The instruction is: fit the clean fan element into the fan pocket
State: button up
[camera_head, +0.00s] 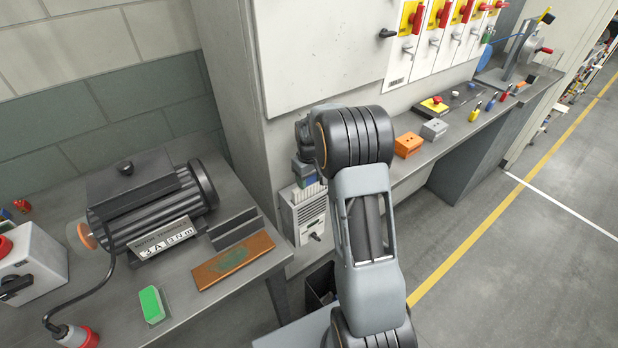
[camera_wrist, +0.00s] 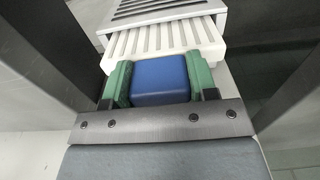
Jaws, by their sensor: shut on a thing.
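The clean fan element is a white slatted piece (camera_wrist: 150,42) with a blue block (camera_wrist: 160,80) at its near end. My gripper (camera_wrist: 160,85) is shut on the blue block, with a green pad against each side. The fan pocket appears to be in the light grey louvred housing (camera_wrist: 165,10) on the cabinet side. In the head view the white slats (camera_head: 308,190) are at the top of the housing (camera_head: 309,218), below my gripper (camera_head: 304,170). The slats line up with the housing and look close to or touching it. I cannot tell how deep they sit.
A bench at left carries a ribbed motor (camera_head: 160,212), a green block (camera_head: 151,305) and a brown board (camera_head: 234,262). A shelf at right holds an orange block (camera_head: 408,145) and a grey block (camera_head: 434,129). A dark bin (camera_head: 318,285) stands below the housing.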

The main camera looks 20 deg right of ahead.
aim_at(309, 189)
jog(key=shift+f+b, duration=1.45)
jog(key=shift+f, duration=1.1)
jog(key=o, duration=1.3)
jog(key=shift+c, duration=0.2)
jog(key=shift+r, duration=0.1)
notch_tip(309, 189, up, 14)
jog(key=shift+f, duration=0.15)
